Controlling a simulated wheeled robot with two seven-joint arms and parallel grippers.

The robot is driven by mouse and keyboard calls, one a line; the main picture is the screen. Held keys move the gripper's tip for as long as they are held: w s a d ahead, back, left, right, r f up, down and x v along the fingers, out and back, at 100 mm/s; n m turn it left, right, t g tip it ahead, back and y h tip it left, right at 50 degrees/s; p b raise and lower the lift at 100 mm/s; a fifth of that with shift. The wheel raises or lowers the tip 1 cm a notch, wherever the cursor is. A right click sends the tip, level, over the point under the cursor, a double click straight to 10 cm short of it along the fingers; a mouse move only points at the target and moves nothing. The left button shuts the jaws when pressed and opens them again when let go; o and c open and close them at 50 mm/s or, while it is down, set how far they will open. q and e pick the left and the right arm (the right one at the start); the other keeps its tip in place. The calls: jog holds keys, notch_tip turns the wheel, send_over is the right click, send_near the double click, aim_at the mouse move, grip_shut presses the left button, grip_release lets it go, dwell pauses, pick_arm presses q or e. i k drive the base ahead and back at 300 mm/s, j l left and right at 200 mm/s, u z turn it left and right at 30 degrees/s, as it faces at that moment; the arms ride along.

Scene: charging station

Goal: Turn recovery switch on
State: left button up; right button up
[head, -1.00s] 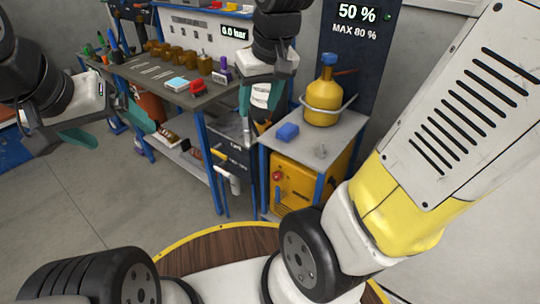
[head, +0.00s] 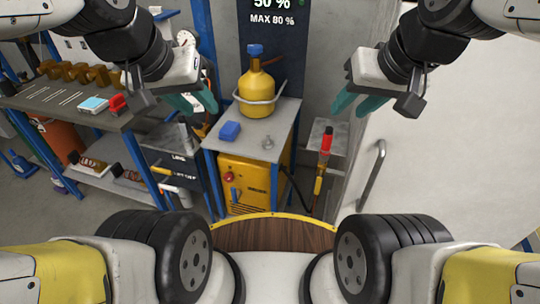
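The yellow recovery unit (head: 255,183) sits under a small grey-topped stand in the middle of the head view. Its front has a round red knob (head: 228,177) and a small blue part (head: 235,194) below it; I cannot tell which is the switch or its setting. My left gripper (head: 200,111) is above and left of the unit, in front of the workbench side. My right gripper (head: 349,115) is above and right of it, in front of the pale wall. Both look open and empty, with gaps between their teal fingers. Neither touches the unit.
On the stand's top (head: 262,140) are a yellow gas bottle (head: 258,92), a blue block (head: 230,131) and a small metal fitting. A red-topped tool (head: 326,140) stands to the right. A workbench (head: 60,110) fills the left. A metal handle (head: 373,175) is at right.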

aim_at(228, 177)
jog(key=i+j+z, duration=0.1)
jog(key=j+z, duration=0.2)
jog(key=z, duration=0.15)
jog(key=j+z, duration=0.75)
jog(key=z, duration=0.15)
jog(key=j+z, duration=0.35)
jog(key=z, duration=0.15)
jog(key=k+j+z, duration=0.15)
jog(key=j, duration=0.3)
jog(key=k+j+z, duration=0.15)
jog(key=j, duration=0.25)
jog(key=k+j+z, duration=0.1)
jog(key=k+j, duration=0.2)
jog(key=k+j+z, duration=0.15)
jog(key=j, duration=0.35)
jog(key=k+j, duration=0.65)
jog(key=j, duration=0.25)
